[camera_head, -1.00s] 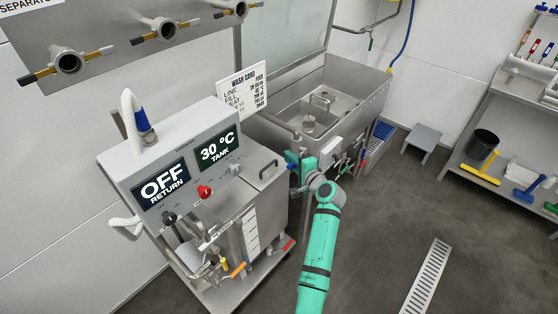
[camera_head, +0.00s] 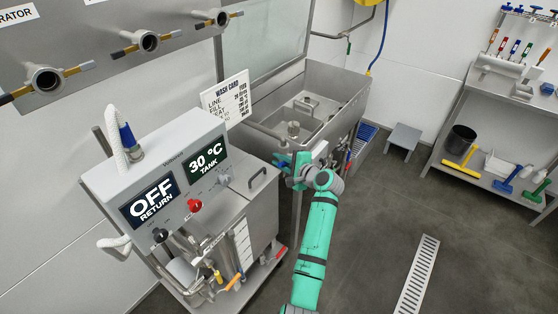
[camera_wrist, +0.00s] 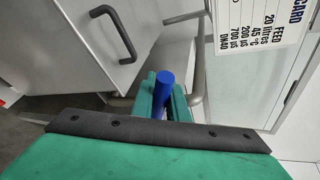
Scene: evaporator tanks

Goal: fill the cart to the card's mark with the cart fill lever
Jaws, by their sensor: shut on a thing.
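The steel cart (camera_head: 262,212) stands at left centre in the head view. Its screens read "OFF RETURN" (camera_head: 153,200) and "30 °C TANK" (camera_head: 208,160). A pale graduated strip (camera_head: 242,245) runs down its front; its level is too small to read. The white wash card (camera_head: 226,100) stands behind the cart; it also shows upside down in the wrist view (camera_wrist: 262,25), with "20 litres" and "45 °C" legible. My gripper (camera_head: 288,168) is beside the cart's far right corner. In the wrist view its green fingers (camera_wrist: 163,98) are shut on a blue cylindrical handle (camera_wrist: 163,88).
A steel sink (camera_head: 320,105) stands behind my gripper. A wall panel with pipe ports (camera_head: 130,40) is at upper left. A grey step stool (camera_head: 404,138) and a shelf rack (camera_head: 490,180) stand at right. The floor around the drain grate (camera_head: 416,275) is clear.

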